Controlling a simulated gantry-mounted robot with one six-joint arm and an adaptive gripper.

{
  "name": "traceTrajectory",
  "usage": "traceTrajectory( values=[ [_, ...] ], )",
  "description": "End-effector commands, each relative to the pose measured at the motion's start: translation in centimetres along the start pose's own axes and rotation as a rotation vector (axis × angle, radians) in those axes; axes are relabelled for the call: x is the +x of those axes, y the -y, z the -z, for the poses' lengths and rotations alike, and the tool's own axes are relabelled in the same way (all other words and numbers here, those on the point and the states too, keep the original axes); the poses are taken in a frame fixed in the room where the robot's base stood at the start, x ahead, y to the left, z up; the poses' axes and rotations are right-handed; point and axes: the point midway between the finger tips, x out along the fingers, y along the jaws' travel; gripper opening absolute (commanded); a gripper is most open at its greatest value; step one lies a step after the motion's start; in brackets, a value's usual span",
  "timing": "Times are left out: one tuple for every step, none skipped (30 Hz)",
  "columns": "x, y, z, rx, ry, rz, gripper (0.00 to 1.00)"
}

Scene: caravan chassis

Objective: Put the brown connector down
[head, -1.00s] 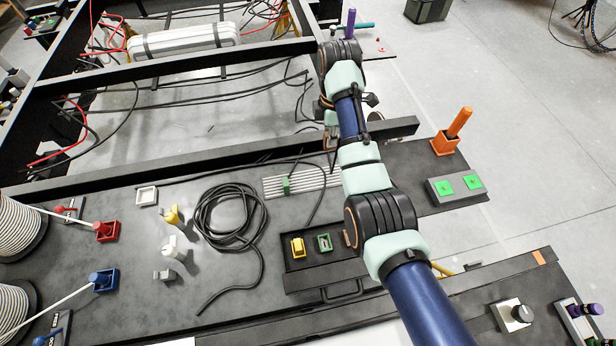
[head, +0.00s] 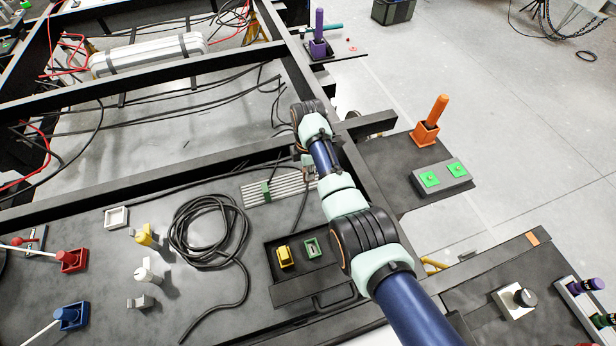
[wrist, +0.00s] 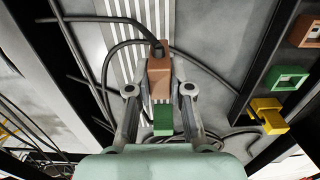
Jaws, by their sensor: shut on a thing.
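The brown connector (wrist: 158,78) is between the two fingers of my gripper (wrist: 159,90) in the wrist view, with the fingers shut on it. A black cable comes out of its far end. It appears over the pale striped plate (wrist: 128,35), and I cannot tell whether it touches it. A green block (wrist: 163,122) shows just below the connector in the picture. In the head view the plate (head: 258,194) lies beside my arm's end, and my arm hides the connector.
A dark tray to the right holds a brown frame (wrist: 308,30), a green frame (wrist: 290,79) and a yellow piece (wrist: 269,113). A coiled black cable (head: 205,235) lies left of the tray (head: 290,292). A dark beam (head: 130,180) runs behind the plate.

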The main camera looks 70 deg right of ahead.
Motion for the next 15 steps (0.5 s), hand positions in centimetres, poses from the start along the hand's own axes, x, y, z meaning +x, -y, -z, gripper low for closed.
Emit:
traceTrajectory(
  values=[
    [1.5, 0.1, 0.0, 0.000, 0.000, 0.004, 0.00],
    [2.1, 0.1, 0.0, 0.000, 0.000, 0.004, 0.00],
    [2.8, 0.1, 0.0, 0.000, 0.000, 0.003, 0.00],
    [3.1, 0.1, 0.0, 0.000, 0.000, 0.003, 0.00],
    [3.3, 0.0, 0.0, 0.000, 0.000, 0.002, 0.00],
    [3.2, 0.0, 0.0, 0.000, 0.000, 0.001, 0.00],
    [3.1, 0.0, 0.0, 0.000, 0.000, 0.000, 0.00],
    [3.1, 0.0, 0.0, 0.000, 0.000, 0.000, 0.00],
    [3.1, 0.0, 0.0, 0.000, 0.000, 0.000, 0.00],
    [3.1, 0.0, 0.0, 0.000, 0.000, 0.000, 0.00],
    [3.1, 0.0, 0.0, 0.000, 0.000, 0.000, 0.00],
    [3.1, 0.0, 0.0, 0.000, 0.000, 0.001, 0.00],
    [3.2, 0.0, 0.0, 0.000, 0.000, 0.001, 0.00],
    [3.4, 0.0, 0.0, 0.000, 0.000, 0.001, 0.00],
    [3.5, 0.0, 0.0, 0.000, 0.000, 0.001, 0.00]
  ],
)
